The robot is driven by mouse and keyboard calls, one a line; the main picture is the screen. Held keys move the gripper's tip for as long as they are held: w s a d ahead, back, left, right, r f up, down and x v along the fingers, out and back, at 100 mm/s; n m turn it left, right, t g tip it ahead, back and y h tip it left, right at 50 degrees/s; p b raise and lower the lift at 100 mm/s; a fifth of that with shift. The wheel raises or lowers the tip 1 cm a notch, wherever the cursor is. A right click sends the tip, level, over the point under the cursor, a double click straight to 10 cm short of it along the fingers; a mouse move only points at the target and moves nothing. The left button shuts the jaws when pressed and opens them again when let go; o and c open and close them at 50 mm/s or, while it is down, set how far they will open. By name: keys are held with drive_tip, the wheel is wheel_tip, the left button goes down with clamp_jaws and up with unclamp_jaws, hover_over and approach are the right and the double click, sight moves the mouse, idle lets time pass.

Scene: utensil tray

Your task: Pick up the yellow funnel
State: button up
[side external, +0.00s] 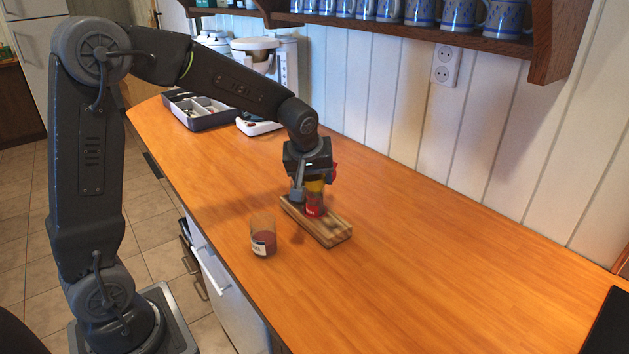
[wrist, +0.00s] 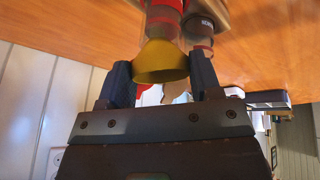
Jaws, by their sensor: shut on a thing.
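The yellow funnel (wrist: 160,62) sits between the two dark fingers of my gripper (wrist: 161,66) in the wrist view, with its wide rim toward the palm. My gripper is shut on it. In the side external view only a small yellow patch of the funnel (side external: 315,185) shows, partly hidden by my gripper (side external: 311,186). A red-labelled jar (side external: 313,208) stands directly below it on a wooden board (side external: 330,232). I cannot tell whether the funnel still touches the jar.
A grey utensil tray (side external: 205,121) and white appliances are at the back. The counter to the right is clear.

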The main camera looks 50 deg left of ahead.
drive_tip(key=shift+r, duration=0.55)
drive_tip(key=r, duration=0.3)
drive_tip(key=shift+s+a+r, duration=0.2)
drive_tip(key=shift+a+r, duration=0.05)
drive_tip(key=shift+a, duration=0.05)
drive_tip(key=s+a+r, duration=0.6)
drive_tip(key=a, duration=0.2)
drive_tip(key=w+d+f+m, duration=0.3)
drive_tip(key=d, duration=0.5)
drive_tip(key=w+d+f+m+t, duration=0.1)
drive_tip(key=w+d+f+m, duration=0.1)
drive_tip(key=d, duration=0.5)
drive_tip(key=shift+w+d+f+m, duration=0.35)
drive_tip(key=shift+w+f+m, duration=0.1)
drive_tip(key=shift+f, duration=0.35)
drive_tip(key=shift+f, duration=4.25)
